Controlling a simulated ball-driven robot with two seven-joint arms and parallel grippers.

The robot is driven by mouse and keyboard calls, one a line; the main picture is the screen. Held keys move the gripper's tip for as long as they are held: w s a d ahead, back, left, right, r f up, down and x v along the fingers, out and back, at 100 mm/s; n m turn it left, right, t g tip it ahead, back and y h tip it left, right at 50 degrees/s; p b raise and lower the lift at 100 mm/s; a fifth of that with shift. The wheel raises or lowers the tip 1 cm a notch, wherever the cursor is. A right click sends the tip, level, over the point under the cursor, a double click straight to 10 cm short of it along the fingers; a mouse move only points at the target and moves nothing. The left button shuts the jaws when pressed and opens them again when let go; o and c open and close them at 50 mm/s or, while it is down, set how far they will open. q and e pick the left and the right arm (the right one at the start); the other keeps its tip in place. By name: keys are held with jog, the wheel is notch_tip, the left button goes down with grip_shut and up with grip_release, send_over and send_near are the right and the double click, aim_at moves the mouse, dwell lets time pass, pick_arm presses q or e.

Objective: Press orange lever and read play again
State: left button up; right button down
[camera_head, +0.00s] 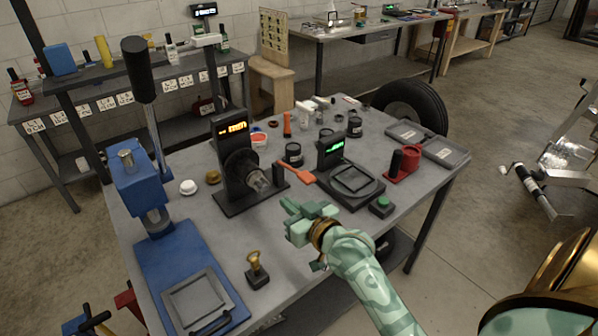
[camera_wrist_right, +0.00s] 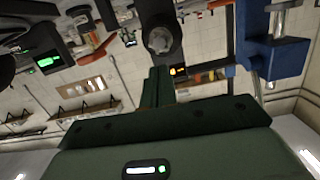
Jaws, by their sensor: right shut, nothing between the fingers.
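The orange lever (camera_head: 296,172) sticks out to the right from the black tester (camera_head: 240,170) on the grey workbench. The tester has a round metal nose and an orange lit display (camera_head: 233,128), too small to read surely. The display also shows, very small, in the right wrist view (camera_wrist_right: 178,71). My right gripper (camera_head: 287,204) is shut and empty. In the head view it appears just below the lever, in front of the tester, with a visible gap. Its dark fingers (camera_wrist_right: 160,84) lie together in the right wrist view. My left gripper is not in view.
A blue press (camera_head: 140,185) with a tall black handle stands left. A black scale with a green display (camera_head: 335,146) and a green button (camera_head: 381,204) are right of the lever.

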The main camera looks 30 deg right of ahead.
jog(key=w+d+r+m+t+h, duration=0.2)
jog(key=d+r+m+h, duration=0.3)
jog(key=d+r+m, duration=0.25)
jog(key=w+d+r+m+t+h, duration=0.3)
jog(key=d+r+m+h, duration=0.3)
jog(key=r+m, duration=0.15)
jog(key=s+d+m+g+h, duration=0.3)
jog(key=d+m+g+h, duration=0.5)
jog(key=d+m+g, duration=1.05)
jog(key=w+a+f+m+t+y, duration=0.2)
jog(key=w+a+f+m+y, duration=0.3)
jog(key=a+f+m+y, duration=0.4)
jog(key=w+a+r+t+y, duration=0.1)
jog(key=w+a+r+y, duration=0.1)
jog(key=a+y, duration=0.3)
jog(key=w+a+r+t+y, duration=0.1)
jog(key=w+a+y, duration=0.4)
jog(key=a, duration=0.2)
jog(key=shift+r+m, duration=0.35)
